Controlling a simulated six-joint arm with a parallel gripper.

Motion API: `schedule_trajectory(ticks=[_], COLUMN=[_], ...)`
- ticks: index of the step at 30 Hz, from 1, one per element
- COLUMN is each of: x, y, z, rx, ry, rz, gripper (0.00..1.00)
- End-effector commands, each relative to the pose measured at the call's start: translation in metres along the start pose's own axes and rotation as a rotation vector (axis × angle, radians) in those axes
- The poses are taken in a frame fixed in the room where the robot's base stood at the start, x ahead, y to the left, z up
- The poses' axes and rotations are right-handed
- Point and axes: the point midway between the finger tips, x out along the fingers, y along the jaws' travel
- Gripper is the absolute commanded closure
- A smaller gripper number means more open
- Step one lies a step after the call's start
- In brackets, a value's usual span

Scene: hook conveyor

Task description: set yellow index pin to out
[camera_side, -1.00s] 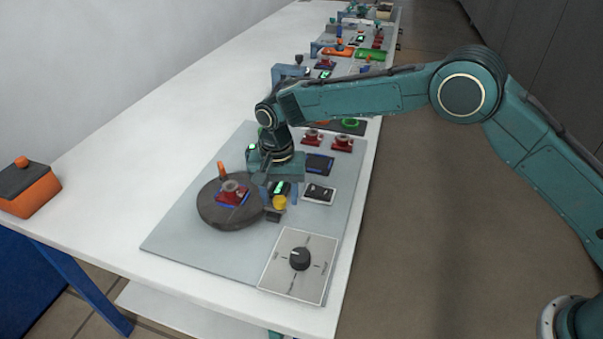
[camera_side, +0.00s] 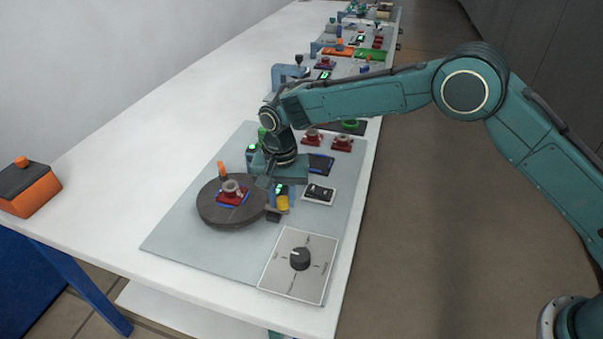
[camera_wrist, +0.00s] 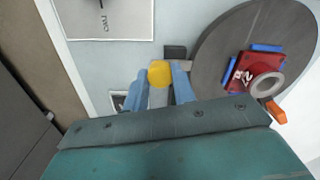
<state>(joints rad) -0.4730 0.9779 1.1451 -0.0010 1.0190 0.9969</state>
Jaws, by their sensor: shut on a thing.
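The yellow index pin (camera_wrist: 160,73) sits between the two blue fingers of my gripper (camera_wrist: 158,88) in the wrist view. In the side view the yellow pin (camera_side: 283,203) shows at the right edge of the dark round turntable (camera_side: 232,222). My gripper (camera_side: 276,194) is shut on the pin there, and its fingers partly hide it. A dark block (camera_wrist: 175,52) lies beside the pin, next to the turntable. A red part with a grey ring (camera_side: 231,190) sits on the turntable.
An orange peg (camera_side: 222,169) stands at the turntable's far edge. A white dial panel (camera_side: 299,264) lies in front. A small switch box (camera_side: 319,194) and red parts (camera_side: 342,144) stand to the right. An orange box (camera_side: 27,187) is at far left.

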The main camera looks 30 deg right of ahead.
Motion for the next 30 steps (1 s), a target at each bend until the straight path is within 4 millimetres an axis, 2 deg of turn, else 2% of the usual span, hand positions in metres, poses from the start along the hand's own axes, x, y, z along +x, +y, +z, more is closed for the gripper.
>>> schedule_trajectory(ticks=[6,16,17,19,20,30], x=[-0.001,0.0,0.0,0.0,0.0,-0.001], y=[0.012,0.015,0.016,0.015,0.015,0.013], z=[0.002,0.003,0.003,0.003,0.003,0.003], rx=[0.001,0.004,0.004,0.004,0.003,0.001], ry=[0.0,-0.002,-0.003,-0.003,-0.002,0.0], rz=[0.001,0.007,0.007,0.007,0.006,0.001], gripper=[1.0,1.0,0.68,0.54,0.52,0.52])
